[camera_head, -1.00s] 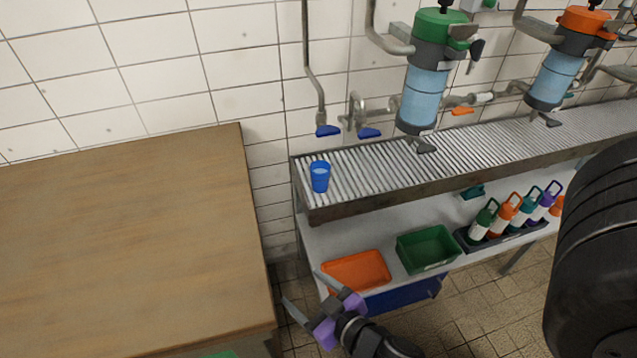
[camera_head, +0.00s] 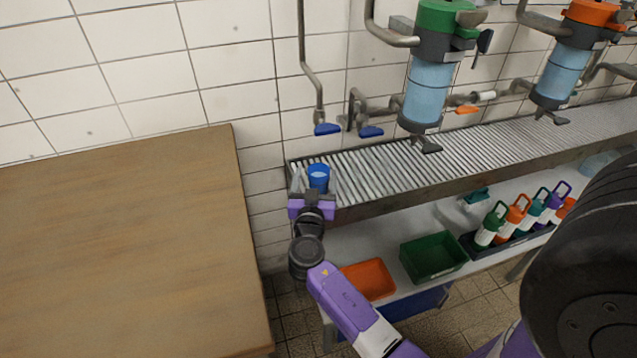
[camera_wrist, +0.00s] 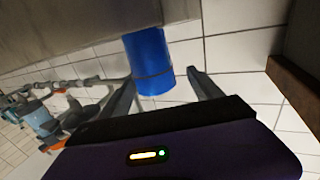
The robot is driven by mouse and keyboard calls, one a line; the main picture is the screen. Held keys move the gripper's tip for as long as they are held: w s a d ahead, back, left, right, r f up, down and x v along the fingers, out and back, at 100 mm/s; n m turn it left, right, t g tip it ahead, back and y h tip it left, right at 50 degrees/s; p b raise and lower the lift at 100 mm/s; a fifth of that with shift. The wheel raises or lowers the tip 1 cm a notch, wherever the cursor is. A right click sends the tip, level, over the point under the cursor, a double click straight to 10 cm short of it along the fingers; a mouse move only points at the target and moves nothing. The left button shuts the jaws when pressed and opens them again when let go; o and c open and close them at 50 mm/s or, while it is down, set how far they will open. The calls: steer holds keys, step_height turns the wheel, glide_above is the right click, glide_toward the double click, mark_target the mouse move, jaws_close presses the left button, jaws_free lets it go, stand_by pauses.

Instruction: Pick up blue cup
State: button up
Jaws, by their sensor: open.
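The blue cup (camera_head: 318,177) stands upright near the left end of the slatted metal rack. My gripper (camera_head: 313,181) is open at the front edge of the rack, with its fingers reaching to either side of the cup. In the wrist view the cup (camera_wrist: 149,61) shows between the two fingertips of my gripper (camera_wrist: 162,83), toward the left finger. I cannot tell whether a finger touches it. The lower part of the cup is partly hidden by my gripper in the head view.
A wooden table (camera_head: 120,240) stands to the left. Tap pipes with blue handles (camera_head: 327,129) and a green-topped filter (camera_head: 430,80) hang behind the slatted rack (camera_head: 385,167). An orange tray (camera_head: 369,279), a green tray (camera_head: 433,257) and several bottles (camera_head: 515,222) sit on the shelf below.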

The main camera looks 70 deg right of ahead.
mark_target(319, 166)
steer(key=x, duration=0.3)
steer(key=p+x, duration=0.1)
steer(key=x, duration=0.1)
steer(key=shift+s+d+f, duration=0.1)
steer(key=shift+s+d, duration=0.15)
steer(key=shift+s, duration=0.05)
jaws_close()
